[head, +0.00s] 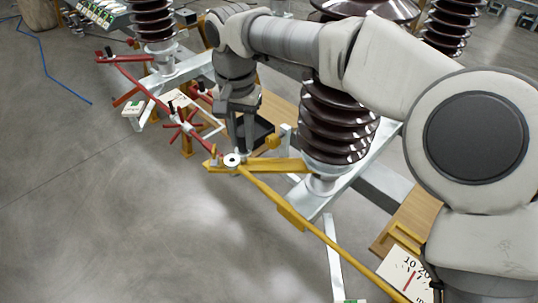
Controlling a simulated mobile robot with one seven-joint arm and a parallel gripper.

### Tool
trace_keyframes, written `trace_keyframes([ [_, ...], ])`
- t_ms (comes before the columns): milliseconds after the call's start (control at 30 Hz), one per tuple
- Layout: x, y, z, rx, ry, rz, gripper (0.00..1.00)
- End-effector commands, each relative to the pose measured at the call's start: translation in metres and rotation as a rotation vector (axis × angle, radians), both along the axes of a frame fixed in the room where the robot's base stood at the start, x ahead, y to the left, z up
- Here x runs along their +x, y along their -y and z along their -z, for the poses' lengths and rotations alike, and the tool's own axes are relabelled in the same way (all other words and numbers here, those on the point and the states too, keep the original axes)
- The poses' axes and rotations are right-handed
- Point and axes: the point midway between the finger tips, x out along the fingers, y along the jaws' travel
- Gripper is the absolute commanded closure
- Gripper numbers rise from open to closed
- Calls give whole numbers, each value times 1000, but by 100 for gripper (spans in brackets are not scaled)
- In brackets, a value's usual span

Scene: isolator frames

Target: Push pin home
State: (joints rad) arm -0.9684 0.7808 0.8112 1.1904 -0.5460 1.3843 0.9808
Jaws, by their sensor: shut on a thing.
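My gripper (239,150) points down at the left end of a yellow bracket (281,165). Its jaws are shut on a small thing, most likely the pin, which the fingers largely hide. A white round piece with a dark centre (232,160) sits at the bracket's end, just beside the fingertips. I cannot tell whether it is the pin's head or a collar around it, nor how deep the pin sits. A long yellow bar (326,239) runs from this joint to the lower right.
A brown ribbed insulator (337,125) stands close right of my gripper on a pale metal beam. A red bar with a red star-shaped handwheel (182,130) lies to the left.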

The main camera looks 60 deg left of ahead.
Motion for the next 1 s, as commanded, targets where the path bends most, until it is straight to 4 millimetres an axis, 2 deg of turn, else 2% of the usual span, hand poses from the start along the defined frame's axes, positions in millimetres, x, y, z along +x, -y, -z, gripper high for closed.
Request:
trace_keyframes([
  [100, -6, -20, -8, 2, -5, -14, 100],
  [300, -8, -44, -21, 2, -3, -20, 100],
  [600, -6, -57, -31, 1, -1, -17, 100],
  [767, -5, -58, -25, 1, -1, -17, 100],
  [1000, -5, -58, 0, 1, -1, -17, 100],
])
